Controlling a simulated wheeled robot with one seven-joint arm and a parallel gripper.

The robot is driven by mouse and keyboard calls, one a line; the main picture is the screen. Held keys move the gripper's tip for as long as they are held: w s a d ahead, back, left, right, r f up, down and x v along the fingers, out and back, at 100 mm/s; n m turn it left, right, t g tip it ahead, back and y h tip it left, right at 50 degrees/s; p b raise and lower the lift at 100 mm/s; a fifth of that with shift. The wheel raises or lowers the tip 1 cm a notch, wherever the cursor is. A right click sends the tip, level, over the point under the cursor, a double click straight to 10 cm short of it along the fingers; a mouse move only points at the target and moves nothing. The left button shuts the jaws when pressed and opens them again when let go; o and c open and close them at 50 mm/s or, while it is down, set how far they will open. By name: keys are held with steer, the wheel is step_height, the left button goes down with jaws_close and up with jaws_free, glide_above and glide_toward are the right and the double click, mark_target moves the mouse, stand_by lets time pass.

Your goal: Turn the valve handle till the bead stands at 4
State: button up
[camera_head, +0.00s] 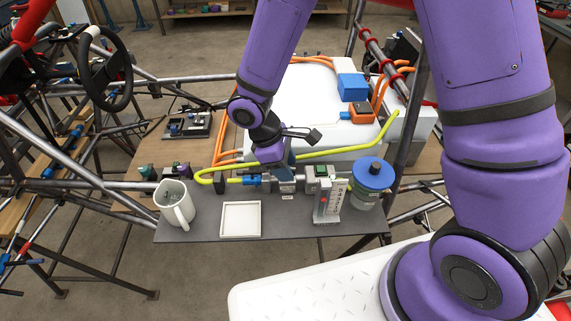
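The valve body (286,184) sits on the grey shelf, in line with a blue fitting and a yellow-green hose. The handle on top of it is mostly hidden by my gripper and cannot be made out clearly. My gripper (282,162) is right above the valve, pointing down; its fingertips are too small and covered to show whether they are open or shut. To the right of the valve stands an upright gauge (331,201) with a pale scale and a small red spot at its left side. The scale figures and the bead's level are too small to read.
A blue-lidded jar (371,183) is close right of the gauge. The yellow-green hose (340,151) loops behind the valve. Chassis tubes surround the shelf.

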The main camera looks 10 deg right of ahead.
steer(key=v, duration=1)
steer(key=shift+a+r, duration=0.2)
steer(key=shift+r, duration=0.15)
steer(key=shift+w, duration=0.1)
steer(key=s+d+r+m+t+y, duration=0.3)
steer(key=d+r+m, duration=0.4)
steer(key=d+r, duration=0.7)
steer(key=s+d+r+m+t, duration=0.2)
steer(key=s+d+r+m, duration=0.1)
steer(key=s, duration=0.3)
steer(key=s+d+r+m+t+y, duration=0.1)
steer(key=s+d+r+m+t, duration=0.1)
steer(key=s+d+r, duration=0.3)
steer(key=shift+s+d+m, duration=0.25)
steer(key=shift+s+m, duration=0.45)
steer(key=shift+s, duration=0.2)
